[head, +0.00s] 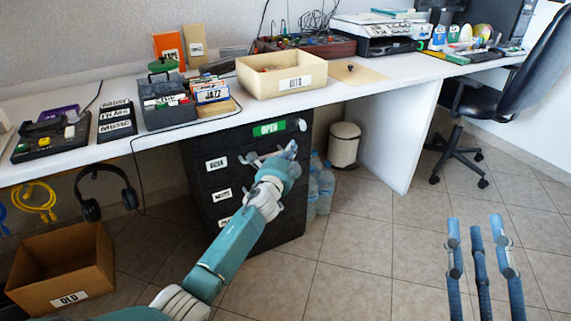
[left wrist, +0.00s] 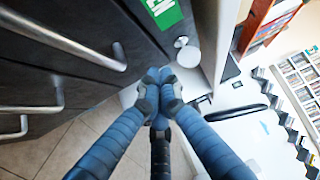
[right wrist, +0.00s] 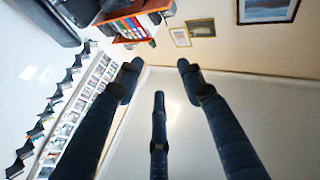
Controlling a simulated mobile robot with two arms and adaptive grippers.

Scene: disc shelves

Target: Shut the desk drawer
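The dark drawer cabinet (head: 262,218) stands under the white desk. Its top front carries a green OPEN label (head: 269,128), also seen in the left wrist view (left wrist: 163,9). I cannot tell how far any drawer sticks out. My left gripper (head: 288,153) is in front of the upper drawers, covering part of them. In the left wrist view its fingertips (left wrist: 158,82) are together with nothing visible between them, beside the end of a metal bar handle (left wrist: 70,40). My right gripper (head: 482,232) is open and empty over the floor at right; its fingers (right wrist: 158,85) are spread.
The white desk (head: 210,124) carries a beige bin (head: 281,83), a grey disc box and a printer. Water bottles (head: 325,185) and a small trash can (head: 345,145) stand right of the cabinet. A cardboard box (head: 62,265) is at left. The middle floor is clear.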

